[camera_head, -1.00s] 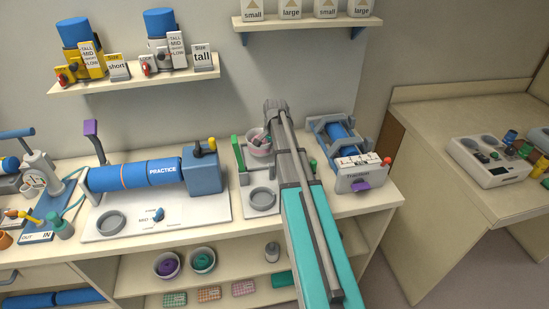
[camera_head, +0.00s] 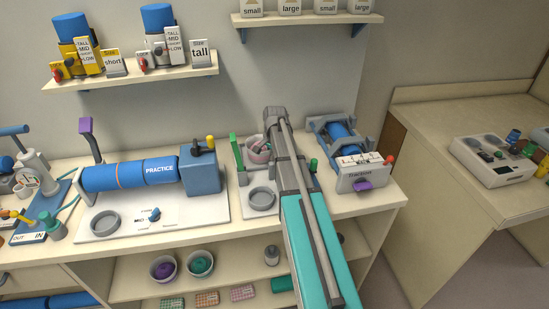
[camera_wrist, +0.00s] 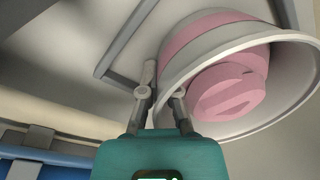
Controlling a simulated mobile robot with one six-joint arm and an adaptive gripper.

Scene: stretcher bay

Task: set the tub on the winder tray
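The tub (camera_head: 256,156), white with a pink band, holds a pink roll. It is partly hidden by my arm in the head view. In the wrist view the tub (camera_wrist: 219,42) fills the upper right, its mouth turned towards the camera. My gripper (camera_wrist: 164,88) has one finger outside and one inside the tub's wall, and seems closed on its rim. In the head view the gripper is mostly hidden behind the arm. A pale tray (camera_head: 246,211) with a grey ring and green posts lies below the tub. I cannot tell whether this is the winder tray.
Left stands the blue PRACTICE roll (camera_head: 130,175) on a white board with another grey ring (camera_head: 105,222). Right stands a traction device (camera_head: 358,178) with a blue roll. Bowls with purple (camera_head: 164,268) and teal rolls sit on the lower shelf. A wall shelf (camera_head: 130,72) is above.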

